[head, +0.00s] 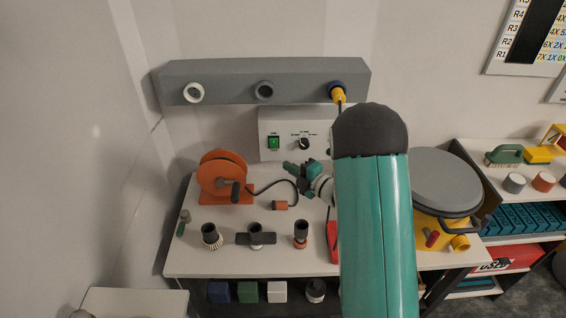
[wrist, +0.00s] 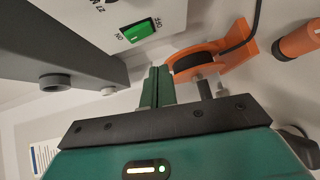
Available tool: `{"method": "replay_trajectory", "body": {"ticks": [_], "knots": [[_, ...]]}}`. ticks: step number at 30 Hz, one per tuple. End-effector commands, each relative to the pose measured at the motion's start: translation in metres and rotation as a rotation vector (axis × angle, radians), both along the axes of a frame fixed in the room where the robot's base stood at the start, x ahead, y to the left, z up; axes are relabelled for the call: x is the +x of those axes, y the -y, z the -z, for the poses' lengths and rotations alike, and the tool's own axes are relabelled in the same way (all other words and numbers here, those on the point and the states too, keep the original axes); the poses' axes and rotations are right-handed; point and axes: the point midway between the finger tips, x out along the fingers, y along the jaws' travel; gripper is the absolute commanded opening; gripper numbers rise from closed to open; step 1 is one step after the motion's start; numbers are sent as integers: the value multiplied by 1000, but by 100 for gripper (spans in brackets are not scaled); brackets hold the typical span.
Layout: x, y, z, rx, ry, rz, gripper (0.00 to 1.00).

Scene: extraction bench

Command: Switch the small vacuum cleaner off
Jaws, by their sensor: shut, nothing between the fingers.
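A yellow drum with a wide grey lid (head: 447,182), which looks like the small vacuum cleaner, stands at the bench's right end, partly behind my arm. A red part (head: 432,239) and a yellow port (head: 460,243) are on its front. A white control box (head: 268,125) at the back wall carries a lit-looking green rocker switch (head: 273,143) and a black dial (head: 303,144). The rocker (wrist: 139,30) has ON and OFF marks in the wrist view. My gripper (head: 289,168) is shut and empty, below and in front of the box; its fingers (wrist: 156,86) point towards the box.
A grey rail (head: 262,82) with several ports overhangs the box. Several fittings stand along the bench's front. A shelf (head: 510,165) is at right.

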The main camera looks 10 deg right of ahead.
Motion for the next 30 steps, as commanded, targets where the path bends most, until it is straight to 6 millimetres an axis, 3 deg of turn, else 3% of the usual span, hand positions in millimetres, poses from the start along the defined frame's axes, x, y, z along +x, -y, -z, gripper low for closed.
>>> {"method": "replay_trajectory", "body": {"ticks": [6, 10, 26, 30], "knots": [[-32, 23, 4, 1, -1, 1, 0], [-43, 29, 6, 1, -1, -1, 0], [-49, 32, 6, 0, 0, -1, 0], [-45, 32, -3, 0, -15, 27, 0]]}}
